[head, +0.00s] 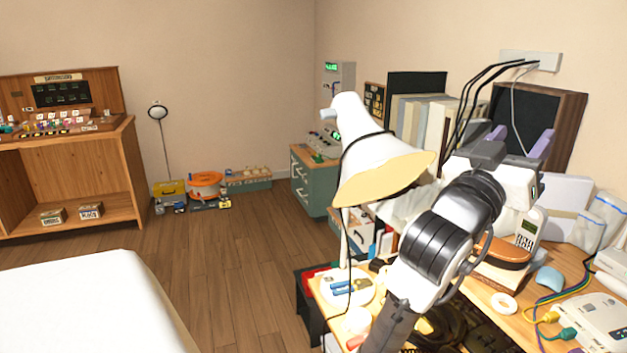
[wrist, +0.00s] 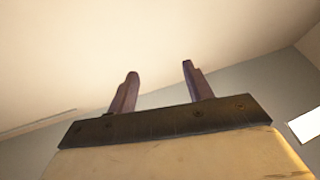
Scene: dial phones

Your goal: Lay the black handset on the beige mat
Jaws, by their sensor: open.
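My gripper (head: 520,137) is raised over the cluttered workbench at the right of the head view, in front of a dark framed board. Its two purple fingers stand apart with nothing between them. They also show in the wrist view (wrist: 159,75), pointing up against bare wall and ceiling. I cannot make out the black handset in either view. I cannot make out the beige mat either. My arm hides part of the bench.
The workbench (head: 481,298) holds a brown case (head: 503,250), a blue mouse-like object (head: 549,278), coloured cables and a light grey device (head: 597,320). A white lamp (head: 383,173) stands close left of my arm. Open floor (head: 235,265) lies further left.

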